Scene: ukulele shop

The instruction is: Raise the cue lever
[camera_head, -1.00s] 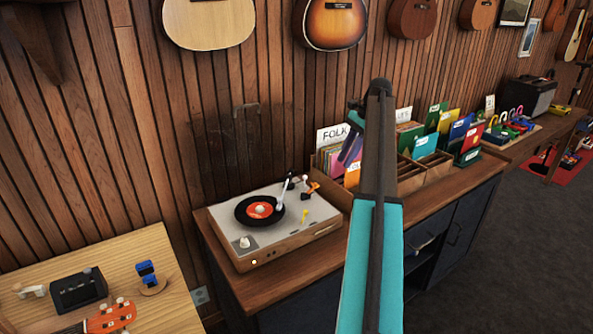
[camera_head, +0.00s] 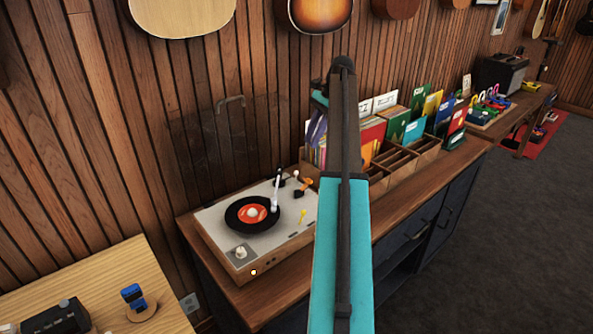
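The turntable (camera_head: 262,222) sits on the wooden cabinet, with a black record (camera_head: 235,214) with an orange label on its platter. The pale tonearm (camera_head: 276,192) reaches over the record's right side; I cannot tell whether its tip touches. An orange lever-like part (camera_head: 304,187) stands right of the tonearm, and a small yellow lever (camera_head: 302,216) stands nearer the front. I cannot tell for sure which one is the cue lever or its angle. My teal and black arm rises to the right of the turntable.
A clear raised lid (camera_head: 228,135) stands behind the turntable. A wooden record crate (camera_head: 402,165) is just right of my arm. A pale wood table (camera_head: 100,270) is at lower left. Guitars hang on the slatted wall. Dark floor (camera_head: 510,215) is open at right.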

